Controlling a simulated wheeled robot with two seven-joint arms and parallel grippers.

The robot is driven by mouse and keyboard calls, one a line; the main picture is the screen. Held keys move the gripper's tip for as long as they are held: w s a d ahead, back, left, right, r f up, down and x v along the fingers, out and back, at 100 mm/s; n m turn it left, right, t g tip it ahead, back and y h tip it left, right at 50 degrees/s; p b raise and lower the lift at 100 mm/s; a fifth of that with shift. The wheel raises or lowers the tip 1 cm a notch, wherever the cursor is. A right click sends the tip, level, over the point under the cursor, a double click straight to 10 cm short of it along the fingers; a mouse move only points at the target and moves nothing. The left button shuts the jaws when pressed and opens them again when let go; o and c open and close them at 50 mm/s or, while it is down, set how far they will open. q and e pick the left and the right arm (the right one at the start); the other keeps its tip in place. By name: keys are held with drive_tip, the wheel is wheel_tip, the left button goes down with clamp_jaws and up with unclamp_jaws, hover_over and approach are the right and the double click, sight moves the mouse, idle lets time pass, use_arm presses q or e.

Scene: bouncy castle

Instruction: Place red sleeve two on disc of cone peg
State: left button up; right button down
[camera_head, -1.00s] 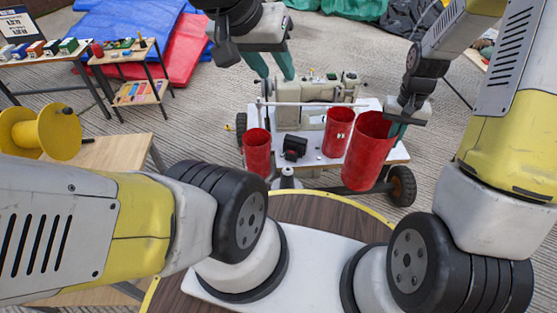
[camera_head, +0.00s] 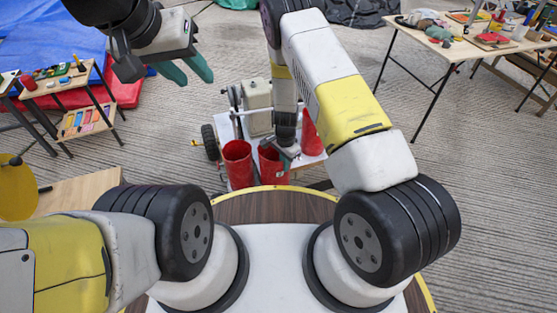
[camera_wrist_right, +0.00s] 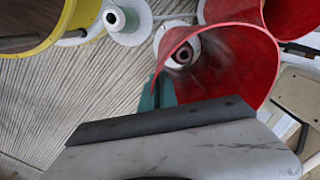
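Three red sleeves stand out in the head view: a left one (camera_head: 237,163), a right one (camera_head: 312,138), and a middle one (camera_head: 270,164) at my right gripper (camera_head: 287,152). In the right wrist view the middle sleeve (camera_wrist_right: 240,65) fills the space before my right gripper (camera_wrist_right: 160,92). A teal finger lies at its wall; the other finger is hidden. Through its open mouth a white disc with a dark-ringed peg (camera_wrist_right: 182,52) shows. Whether the sleeve rests on that disc or hangs above it, I cannot tell. My left gripper (camera_head: 190,72) is open and empty, high at left.
Another cone peg (camera_wrist_right: 115,18) with a pale disc stands beside the held sleeve. A side table (camera_head: 75,172) is at left, a cluttered table (camera_head: 435,45) at upper right.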

sight(285, 178)
drive_tip(key=shift+d+f, duration=0.1)
drive_tip(key=shift+f, duration=3.9)
drive_tip(key=c, duration=1.6)
unclamp_jaws()
drive_tip(key=shift+f, duration=0.1)
drive_tip(key=shift+c, duration=0.2)
